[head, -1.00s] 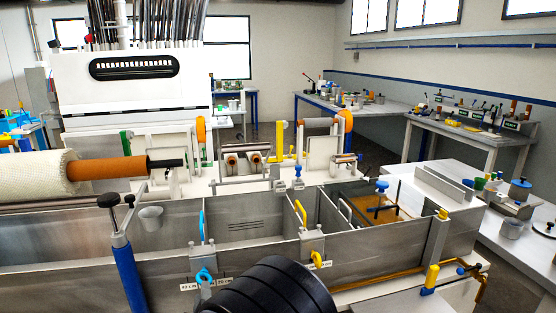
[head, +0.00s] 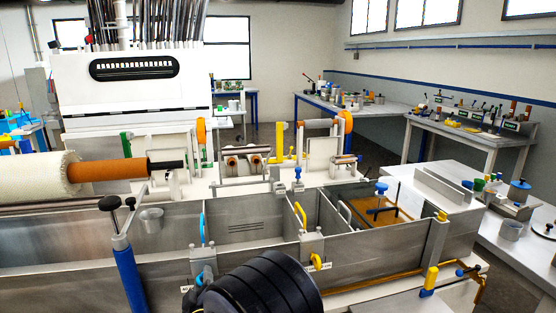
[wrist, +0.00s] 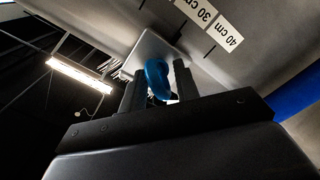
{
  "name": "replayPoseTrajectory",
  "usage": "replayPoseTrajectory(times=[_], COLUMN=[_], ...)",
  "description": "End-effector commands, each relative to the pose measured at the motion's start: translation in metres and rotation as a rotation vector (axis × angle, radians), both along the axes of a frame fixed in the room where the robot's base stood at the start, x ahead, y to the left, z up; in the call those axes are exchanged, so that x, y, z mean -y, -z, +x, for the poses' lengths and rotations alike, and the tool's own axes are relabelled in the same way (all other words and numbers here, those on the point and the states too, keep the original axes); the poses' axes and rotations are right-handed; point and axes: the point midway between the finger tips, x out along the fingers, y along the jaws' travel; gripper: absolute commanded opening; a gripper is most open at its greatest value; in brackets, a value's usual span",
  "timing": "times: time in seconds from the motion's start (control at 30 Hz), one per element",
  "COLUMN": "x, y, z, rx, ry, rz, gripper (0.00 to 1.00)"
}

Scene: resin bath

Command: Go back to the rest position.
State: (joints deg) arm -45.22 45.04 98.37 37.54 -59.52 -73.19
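My gripper (wrist: 159,82) shows in the wrist view with its two dark fingers apart. A blue handle (wrist: 157,75) stands in the gap between them, and a thin light gap shows beside the right finger. I see no firm grip on it. In the head view my dark, ribbed arm (head: 262,287) reaches in at the bottom centre and hides the gripper. Part of the blue handle (head: 198,281) shows just left of the arm, on the front wall of the steel bath (head: 90,270).
A blue post with a black knob (head: 128,270) stands to the left. A cream roll (head: 35,180) lies above the bath. A side bench (head: 440,205) is at the right.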

Motion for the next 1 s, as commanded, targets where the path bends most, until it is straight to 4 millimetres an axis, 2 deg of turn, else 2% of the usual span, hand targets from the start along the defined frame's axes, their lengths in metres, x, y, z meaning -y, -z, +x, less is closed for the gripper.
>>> replayPoseTrajectory(times=[0.6,1.0], x=[0.002,0.0026], y=[-0.0019,-0.0022], z=[0.0002,0.0004], rx=[-0.115,-0.153], ry=[0.0,0.0], rz=[0.475,0.641], gripper=[0.3,0.3])
